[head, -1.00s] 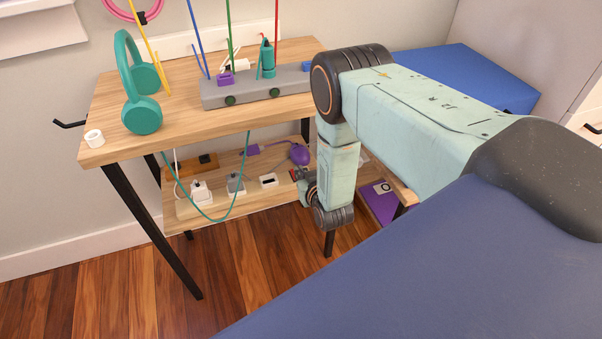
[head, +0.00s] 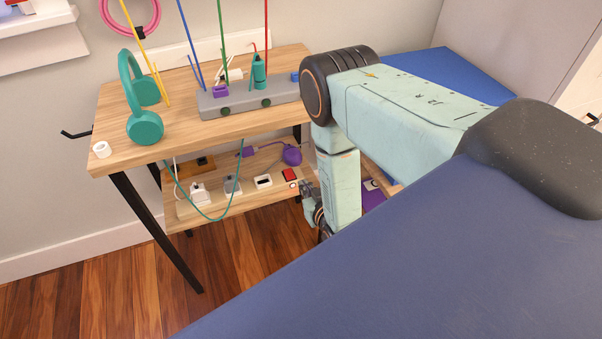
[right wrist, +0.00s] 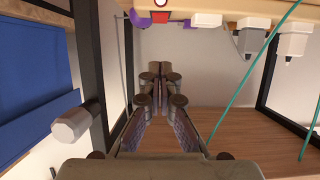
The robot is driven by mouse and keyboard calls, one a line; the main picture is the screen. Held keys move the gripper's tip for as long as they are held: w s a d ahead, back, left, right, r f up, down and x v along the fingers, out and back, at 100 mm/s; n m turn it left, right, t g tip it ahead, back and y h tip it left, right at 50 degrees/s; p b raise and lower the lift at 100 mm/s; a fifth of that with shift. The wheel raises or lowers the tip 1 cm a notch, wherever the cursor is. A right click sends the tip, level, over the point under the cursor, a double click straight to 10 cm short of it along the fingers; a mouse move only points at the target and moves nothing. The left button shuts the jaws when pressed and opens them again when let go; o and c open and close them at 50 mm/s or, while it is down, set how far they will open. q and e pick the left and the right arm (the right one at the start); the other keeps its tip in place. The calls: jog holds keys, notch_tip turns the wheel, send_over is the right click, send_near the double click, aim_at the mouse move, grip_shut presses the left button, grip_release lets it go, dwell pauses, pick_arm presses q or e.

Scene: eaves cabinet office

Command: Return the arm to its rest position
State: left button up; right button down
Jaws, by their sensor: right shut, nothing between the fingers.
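My right arm (head: 400,115) reaches over from the right and bends down beside the right end of the wooden desk. My right gripper (head: 309,190) is small and partly hidden by my arm in the head view, near the right end of the lower shelf (head: 270,200). In the right wrist view, its two fingers (right wrist: 160,85) are together with nothing between them. That view looks upside down, with the shelf items along the top. My left gripper is not in view.
The desk (head: 190,130) bears teal headphones (head: 145,128), a grey cable holder (head: 245,97) and a white roll (head: 101,149). The shelf holds several plugs, a red item (head: 290,175) and a purple bulb-like item (head: 292,155). A teal cable (head: 233,200) hangs down. Floor (head: 110,295) is clear at left.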

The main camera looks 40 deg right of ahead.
jog(key=shift+s+f, duration=0.1)
jog(key=shift+s, duration=0.15)
